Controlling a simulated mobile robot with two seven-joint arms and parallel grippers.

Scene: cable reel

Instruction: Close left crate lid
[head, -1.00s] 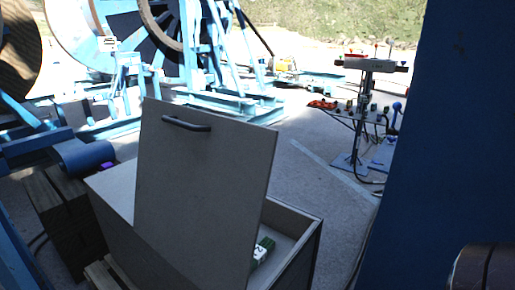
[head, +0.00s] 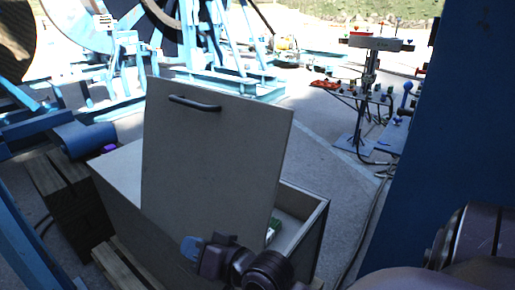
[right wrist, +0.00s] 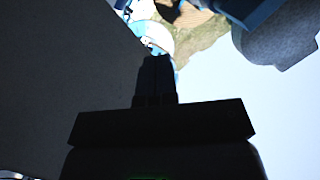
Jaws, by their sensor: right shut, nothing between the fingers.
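The crate lid (head: 212,165) is a grey-brown panel with a dark bar handle (head: 194,103) near its top edge. It stands raised, near upright, over the grey crate (head: 117,190). The crate's open inside shows to the right of the lid, with a small green and white item (head: 273,229) in it, partly hidden. My right gripper (head: 190,248) is shut and empty, in front of the lid's lower part; I cannot tell whether it touches. In the right wrist view its dark fingers (right wrist: 155,80) are together, beside a dark flat surface on the left. My left gripper is not in view.
A blue post (head: 440,140) stands close on the right. Dark timber blocks (head: 65,200) and a blue roller (head: 85,138) lie left of the crate. A control stand (head: 365,100) with cables is behind right. Blue reel frames fill the back.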

